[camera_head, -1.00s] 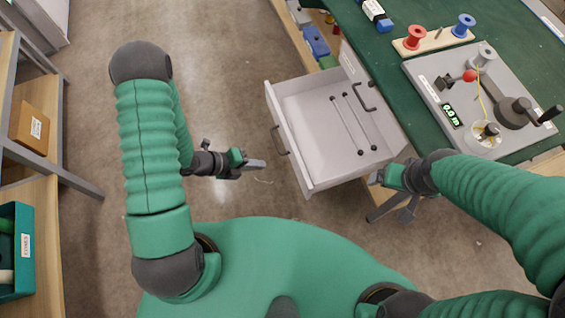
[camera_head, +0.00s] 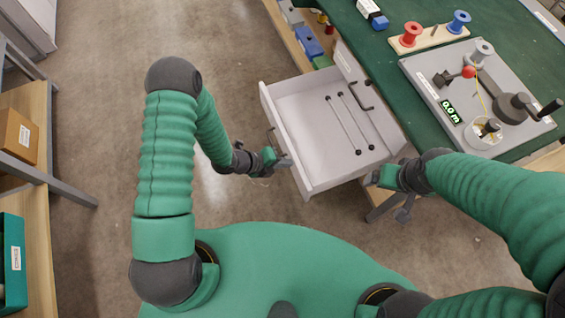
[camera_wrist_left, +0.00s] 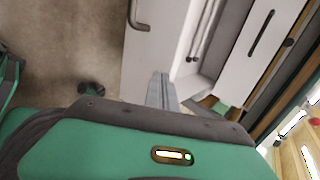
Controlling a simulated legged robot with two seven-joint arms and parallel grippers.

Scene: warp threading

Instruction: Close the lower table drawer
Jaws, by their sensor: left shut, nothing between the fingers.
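The lower drawer (camera_head: 322,165) is a white box pulled out from under the green table, with two dark-ended rods (camera_head: 344,124) inside. Its front panel (camera_head: 284,140) faces left and carries a dark handle (camera_head: 274,142); the handle also shows in the left wrist view (camera_wrist_left: 137,16). My left gripper (camera_head: 285,161) is shut and empty, with its tips at the drawer front just below the handle; I cannot tell if they touch. In the left wrist view its fingers (camera_wrist_left: 161,88) point at the panel. My right gripper (camera_head: 372,180) is by the drawer's near side; its jaws are unclear.
The green table (camera_head: 400,70) holds a grey winding board (camera_head: 480,95) and red and blue spools. Another dark handle (camera_head: 362,96) is on the table's front above the open drawer. A shelf (camera_head: 30,170) stands at the far left. The floor left of the drawer is clear.

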